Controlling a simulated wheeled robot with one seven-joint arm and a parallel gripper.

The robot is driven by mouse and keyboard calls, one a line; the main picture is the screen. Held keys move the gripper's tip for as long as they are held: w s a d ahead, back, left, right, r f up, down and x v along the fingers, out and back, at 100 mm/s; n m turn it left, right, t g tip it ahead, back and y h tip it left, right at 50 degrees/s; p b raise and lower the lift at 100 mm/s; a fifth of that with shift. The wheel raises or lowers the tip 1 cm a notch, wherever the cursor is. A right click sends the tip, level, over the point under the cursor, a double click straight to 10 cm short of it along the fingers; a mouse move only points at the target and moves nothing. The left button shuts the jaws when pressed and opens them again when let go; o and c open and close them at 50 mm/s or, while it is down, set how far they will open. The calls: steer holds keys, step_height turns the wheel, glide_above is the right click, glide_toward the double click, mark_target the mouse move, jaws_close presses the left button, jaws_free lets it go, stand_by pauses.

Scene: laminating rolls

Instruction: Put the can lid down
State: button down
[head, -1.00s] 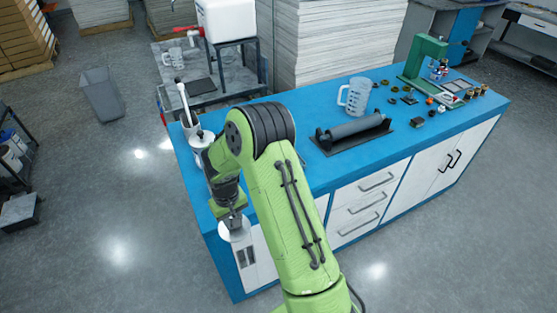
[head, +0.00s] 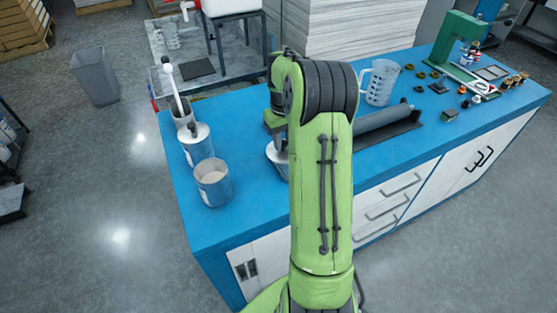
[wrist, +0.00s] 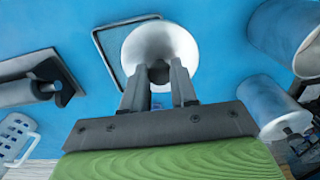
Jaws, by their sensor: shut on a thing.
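The can lid (wrist: 160,42) is a pale, shiny round disc. In the wrist view my gripper (wrist: 158,76) is shut on it at a knob in its middle, with the lid above the blue bench top. In the head view only a sliver of the lid (head: 276,157) shows beside my arm, which hides most of the gripper. An open can (head: 213,183) with pale contents stands on the bench to the left of the lid. In the wrist view a thin-rimmed square tray (wrist: 107,58) lies on the bench, partly behind the lid. I cannot tell whether the lid touches it.
A lidded can (head: 196,145) and a pot with a white-handled tool (head: 182,112) stand behind the open can. A dark roller (head: 385,123) on its base and a clear jug (head: 381,82) are to the right. Small parts and a green press (head: 460,45) fill the far right.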

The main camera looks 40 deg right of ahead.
mark_target(282, 152)
step_height(282, 152, down, 6)
steer(key=shift+w+b, duration=0.15)
steer(key=shift+b, duration=0.3)
steer(key=shift+a, duration=0.1)
steer(key=shift+f, duration=0.35)
steer(key=c, duration=0.9)
jaws_free()
